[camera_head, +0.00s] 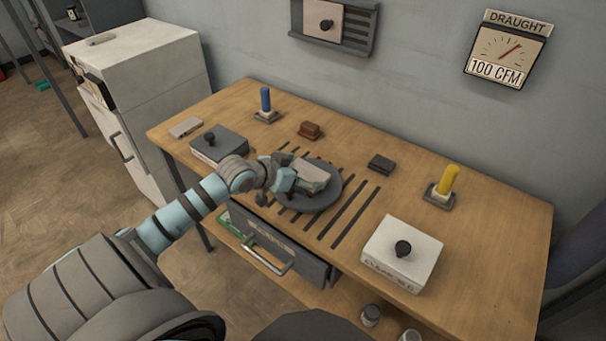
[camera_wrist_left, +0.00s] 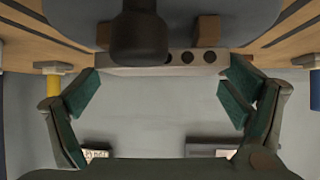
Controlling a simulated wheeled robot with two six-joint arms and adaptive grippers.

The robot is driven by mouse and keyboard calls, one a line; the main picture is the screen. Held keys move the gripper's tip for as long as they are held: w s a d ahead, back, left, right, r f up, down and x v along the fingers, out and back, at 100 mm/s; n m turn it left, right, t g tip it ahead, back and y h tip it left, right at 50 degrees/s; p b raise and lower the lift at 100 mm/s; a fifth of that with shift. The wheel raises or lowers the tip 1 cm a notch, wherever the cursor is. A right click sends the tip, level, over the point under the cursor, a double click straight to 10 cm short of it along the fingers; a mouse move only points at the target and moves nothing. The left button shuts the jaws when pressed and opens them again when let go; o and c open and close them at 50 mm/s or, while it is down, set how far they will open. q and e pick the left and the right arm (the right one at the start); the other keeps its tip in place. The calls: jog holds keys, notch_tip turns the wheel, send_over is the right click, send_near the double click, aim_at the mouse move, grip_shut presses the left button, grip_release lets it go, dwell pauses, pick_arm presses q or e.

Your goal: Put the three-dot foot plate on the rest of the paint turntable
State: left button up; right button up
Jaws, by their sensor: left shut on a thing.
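The three-dot foot plate (camera_head: 313,174) is a pale slab over the round dark grey paint turntable (camera_head: 322,203) in the head view. In the left wrist view the plate's edge (camera_wrist_left: 187,58) shows three dark dots, and the turntable (camera_wrist_left: 225,12) fills the top. Two brown blocks (camera_wrist_left: 207,32) stand between the disc and the plate, with a dark rounded knob (camera_wrist_left: 140,38) in front. My left gripper (camera_head: 290,182) is shut on the plate, its teal pads at the plate's two ends. I cannot tell whether the plate touches the blocks. My right gripper is out of view.
A grey box with a knob (camera_head: 219,145) and a blue peg (camera_head: 265,102) stand left and behind. A brown block (camera_head: 311,130), dark block (camera_head: 381,164), yellow peg (camera_head: 446,182) and white box (camera_head: 401,255) stand around on the bench. Dark slots (camera_head: 355,216) lie right of the turntable.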

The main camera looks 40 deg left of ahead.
pick_arm(q)
jog(key=o, duration=1.1)
jog(key=shift+r, duration=0.1)
jog(key=p+v, duration=0.2)
jog(key=v, duration=0.1)
jog(key=p+v, duration=0.1)
jog(key=v, duration=0.2)
jog(key=shift+w+r+p, duration=0.2)
jog(key=shift+r+p, duration=0.1)
jog(key=shift+p, duration=0.05)
jog(key=p+v, duration=0.6)
jog(key=shift+s+f+p, duration=0.1)
jog(key=shift+s+p, duration=0.05)
jog(key=shift+p, duration=0.15)
jog(key=shift+f, duration=0.1)
